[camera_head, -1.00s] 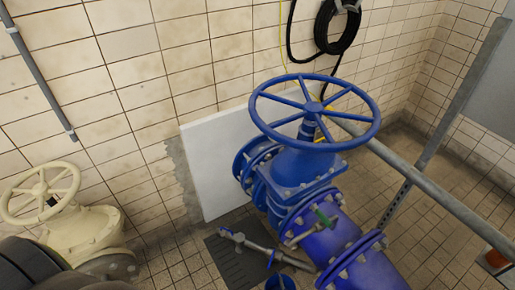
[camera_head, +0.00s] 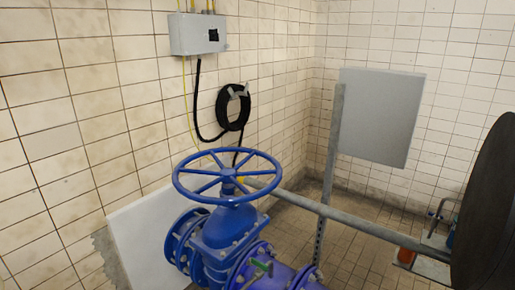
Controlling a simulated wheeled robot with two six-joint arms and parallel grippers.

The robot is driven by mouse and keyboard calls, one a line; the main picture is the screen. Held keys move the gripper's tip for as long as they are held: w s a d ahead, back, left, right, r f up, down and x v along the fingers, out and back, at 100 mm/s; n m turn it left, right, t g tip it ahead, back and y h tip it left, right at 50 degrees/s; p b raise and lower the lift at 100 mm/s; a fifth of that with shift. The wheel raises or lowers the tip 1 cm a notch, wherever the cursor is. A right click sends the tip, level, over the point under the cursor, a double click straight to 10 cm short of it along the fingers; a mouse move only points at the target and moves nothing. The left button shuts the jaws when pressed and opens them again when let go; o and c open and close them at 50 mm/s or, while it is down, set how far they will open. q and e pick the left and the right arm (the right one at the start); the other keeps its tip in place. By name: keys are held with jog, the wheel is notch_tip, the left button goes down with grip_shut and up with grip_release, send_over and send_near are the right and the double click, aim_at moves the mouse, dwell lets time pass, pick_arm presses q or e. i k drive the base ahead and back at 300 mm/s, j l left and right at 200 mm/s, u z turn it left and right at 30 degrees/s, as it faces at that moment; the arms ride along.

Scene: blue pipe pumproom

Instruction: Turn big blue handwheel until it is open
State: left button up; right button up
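The big blue handwheel (camera_head: 227,178) sits level on top of a blue valve body (camera_head: 228,228), a little left of the middle of the head view. Its spokes meet at a central hub on the stem. The valve joins a blue flanged pipe (camera_head: 277,277) that runs down to the bottom edge. Neither of my grippers shows in the view, and nothing touches the wheel.
A grey metal railing (camera_head: 345,229) runs behind the wheel toward the lower right, with an upright post (camera_head: 329,170) and grey panel (camera_head: 381,117). A large dark round thing (camera_head: 488,215) fills the right edge. A white board (camera_head: 150,240) leans against the tiled wall.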

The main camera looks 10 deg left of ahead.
aim_at(227, 175)
jog(key=i+j+z, duration=0.1)
jog(key=z, duration=1.6)
jog(key=j, duration=0.6)
jog(key=k+j+z, duration=0.1)
jog(key=j, duration=0.45)
jog(key=k+j, duration=0.1)
jog(key=j, duration=0.5)
jog(key=j+z, duration=0.1)
jog(key=j, duration=0.45)
jog(key=k, duration=0.05)
